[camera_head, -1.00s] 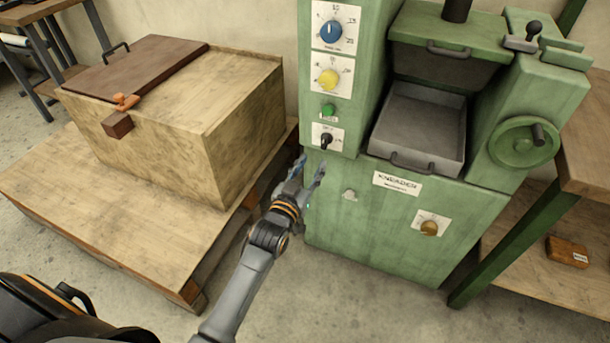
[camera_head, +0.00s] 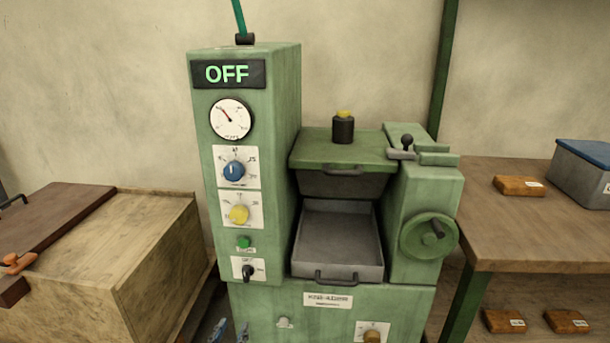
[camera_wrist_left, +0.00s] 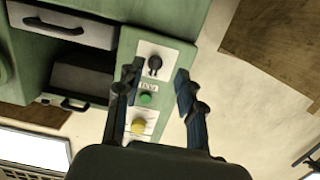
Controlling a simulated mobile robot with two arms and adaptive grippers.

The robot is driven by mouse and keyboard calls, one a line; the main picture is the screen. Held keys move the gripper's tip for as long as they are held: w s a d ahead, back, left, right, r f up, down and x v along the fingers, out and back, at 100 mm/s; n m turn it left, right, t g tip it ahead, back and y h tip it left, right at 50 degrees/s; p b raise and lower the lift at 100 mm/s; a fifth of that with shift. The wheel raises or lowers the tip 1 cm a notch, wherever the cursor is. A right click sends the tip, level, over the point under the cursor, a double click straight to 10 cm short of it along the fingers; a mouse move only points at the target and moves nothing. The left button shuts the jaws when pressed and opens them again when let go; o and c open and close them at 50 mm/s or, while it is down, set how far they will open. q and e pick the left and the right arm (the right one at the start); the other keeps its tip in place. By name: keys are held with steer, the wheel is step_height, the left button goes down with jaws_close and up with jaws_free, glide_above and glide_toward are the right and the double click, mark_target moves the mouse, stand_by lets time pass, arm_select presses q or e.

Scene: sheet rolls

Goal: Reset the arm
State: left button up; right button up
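My left gripper (camera_head: 229,332) shows only as fingertips at the bottom edge of the head view, low in front of the green machine (camera_head: 270,110). In the left wrist view the left gripper (camera_wrist_left: 158,82) is open and empty, its two dark fingers apart. Between and beyond them are the machine's black switch (camera_wrist_left: 154,63), green button (camera_wrist_left: 147,99) and yellow knob (camera_wrist_left: 138,126). The fingers appear apart from the panel. The machine's display (camera_head: 228,73) reads OFF. My right gripper is not in view.
A wooden box (camera_head: 120,270) with a brown lid stands left of the machine. The machine's grey tray (camera_head: 338,240) sits below a raised green cover. A wooden table (camera_head: 510,235) at right bears a labelled block (camera_head: 519,186) and a grey bin (camera_head: 583,172).

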arm_select(q)
steer(key=s+f+g, duration=0.7)
steer(key=s+f, duration=0.4)
steer(key=f, duration=0.4)
steer(key=s+a+f+g+p, duration=0.1)
steer(key=s+f+g+p, duration=0.2)
steer(key=s, duration=0.9)
steer(key=s+a+f+m+g+p, duration=0.1)
steer(key=s+f+g+p, duration=0.1)
steer(key=s+f+p, duration=0.5)
steer(key=s+a+f+g+p, duration=0.1)
steer(key=s+f+g+p, duration=0.2)
steer(key=s, duration=1.4)
step_height(320, 180, down, 2)
steer(key=p, duration=0.4)
steer(key=shift+s+a+f+m+g+y+p, duration=0.2)
steer(key=shift+a+m+g+y+p, duration=0.1)
steer(key=shift+m+p, duration=0.1)
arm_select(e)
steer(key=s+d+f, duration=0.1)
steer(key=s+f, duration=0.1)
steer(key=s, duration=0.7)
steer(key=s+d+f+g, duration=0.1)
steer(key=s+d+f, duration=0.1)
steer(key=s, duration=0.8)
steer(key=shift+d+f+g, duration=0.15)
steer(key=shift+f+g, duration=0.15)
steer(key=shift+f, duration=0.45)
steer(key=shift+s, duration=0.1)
